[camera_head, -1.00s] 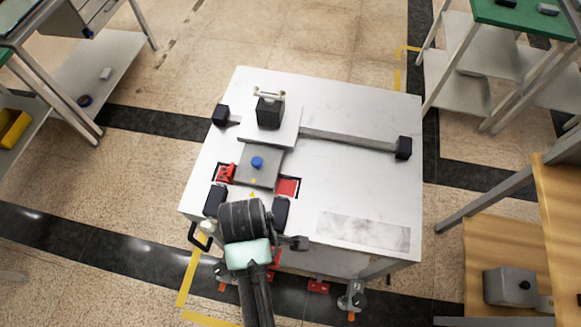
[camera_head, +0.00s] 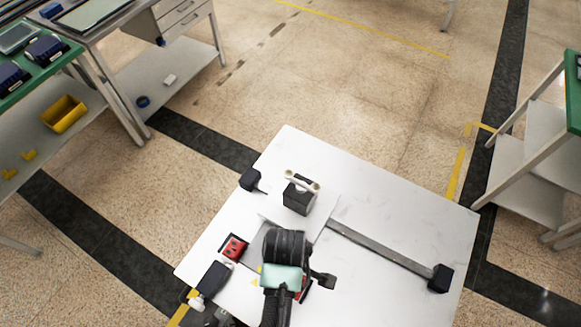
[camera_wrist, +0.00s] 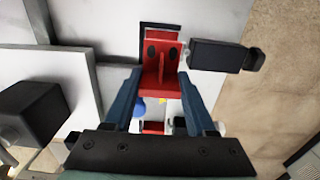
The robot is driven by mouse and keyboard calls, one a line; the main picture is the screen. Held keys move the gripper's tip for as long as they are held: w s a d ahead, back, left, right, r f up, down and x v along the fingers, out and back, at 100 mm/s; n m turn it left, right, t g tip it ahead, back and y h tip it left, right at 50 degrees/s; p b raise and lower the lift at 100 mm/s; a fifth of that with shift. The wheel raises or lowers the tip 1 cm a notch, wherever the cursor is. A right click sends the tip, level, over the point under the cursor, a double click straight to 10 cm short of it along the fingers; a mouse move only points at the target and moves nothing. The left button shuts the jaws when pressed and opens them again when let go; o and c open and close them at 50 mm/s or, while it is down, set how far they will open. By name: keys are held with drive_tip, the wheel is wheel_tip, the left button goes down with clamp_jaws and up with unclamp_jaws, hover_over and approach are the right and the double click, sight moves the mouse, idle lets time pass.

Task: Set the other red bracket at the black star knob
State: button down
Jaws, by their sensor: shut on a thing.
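My gripper (camera_wrist: 161,88) is shut on a red bracket (camera_wrist: 158,50), an upright fin with a base with two dark holes. The bracket is over a black outline on the white tabletop. I cannot tell whether it touches the surface. A black clamp (camera_wrist: 215,54) lies close beside it, with a dark knob (camera_wrist: 254,61) at its outer end; its star shape is not clear. In the head view, my arm hides most of the held bracket, and only a red sliver shows. Another red bracket (camera_head: 235,247) sits in a black outline left of the grey plate (camera_head: 256,237).
A grey bar (camera_head: 382,247) with a black end crosses the white table (camera_head: 400,200). Another black clamp (camera_head: 212,280) is at the left. The table's right side is mostly clear.

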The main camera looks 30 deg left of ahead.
drive_tip(key=shift+f, duration=2.75)
drive_tip(key=shift+f, duration=0.3)
drive_tip(key=c, duration=0.5)
unclamp_jaws()
drive_tip(key=shift+s, duration=0.15)
drive_tip(key=shift+f, duration=0.1)
